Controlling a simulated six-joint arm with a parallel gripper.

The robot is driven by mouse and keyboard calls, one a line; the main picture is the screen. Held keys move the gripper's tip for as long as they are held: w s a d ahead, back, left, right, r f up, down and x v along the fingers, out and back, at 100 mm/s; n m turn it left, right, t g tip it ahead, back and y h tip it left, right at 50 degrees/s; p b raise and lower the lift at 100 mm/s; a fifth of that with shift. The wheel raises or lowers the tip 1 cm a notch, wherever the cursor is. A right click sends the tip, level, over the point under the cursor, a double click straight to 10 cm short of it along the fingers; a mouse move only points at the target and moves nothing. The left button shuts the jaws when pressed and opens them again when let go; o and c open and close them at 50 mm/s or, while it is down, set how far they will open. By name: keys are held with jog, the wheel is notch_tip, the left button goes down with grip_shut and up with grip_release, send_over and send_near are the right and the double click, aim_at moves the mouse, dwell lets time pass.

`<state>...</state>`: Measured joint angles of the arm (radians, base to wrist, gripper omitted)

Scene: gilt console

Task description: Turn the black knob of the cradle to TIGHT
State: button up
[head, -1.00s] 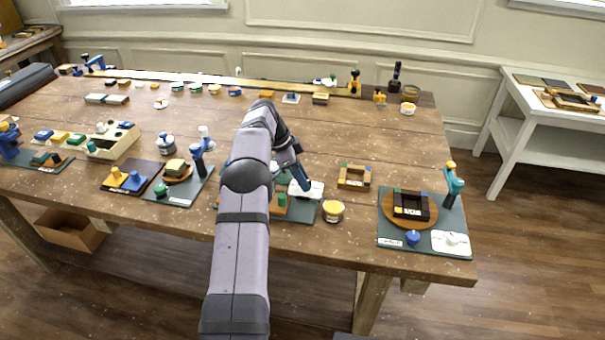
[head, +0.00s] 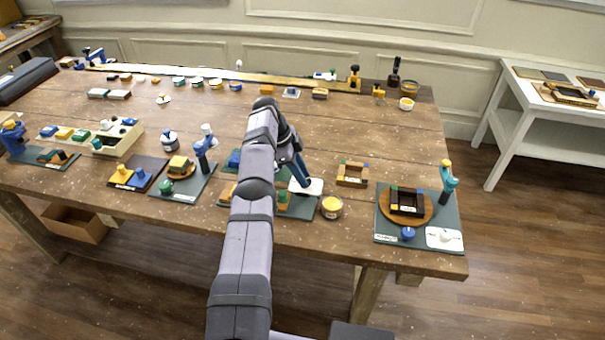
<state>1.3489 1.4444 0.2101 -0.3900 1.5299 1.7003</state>
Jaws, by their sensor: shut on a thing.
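The cradle station under my arm is a grey-green board (head: 302,213) with a green peg (head: 283,198) and a white dial plate (head: 315,188). My arm hides much of the board. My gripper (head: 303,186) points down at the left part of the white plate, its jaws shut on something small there. This is most likely the black knob, which the jaws and the small scale hide. I cannot read the plate's marks or tell which way the knob points.
A yellow-topped jar (head: 331,207) stands just right of the board, and a small wooden frame (head: 353,174) behind it. Another green board (head: 418,234) with a round wooden turntable is farther right.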

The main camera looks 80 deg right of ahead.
jog(key=o, duration=1)
jog(key=shift+a, duration=0.1)
jog(key=shift+o, duration=0.2)
jog(key=shift+r, duration=0.1)
notch_tip(320, 180, up, 10)
jog(key=p, duration=0.8)
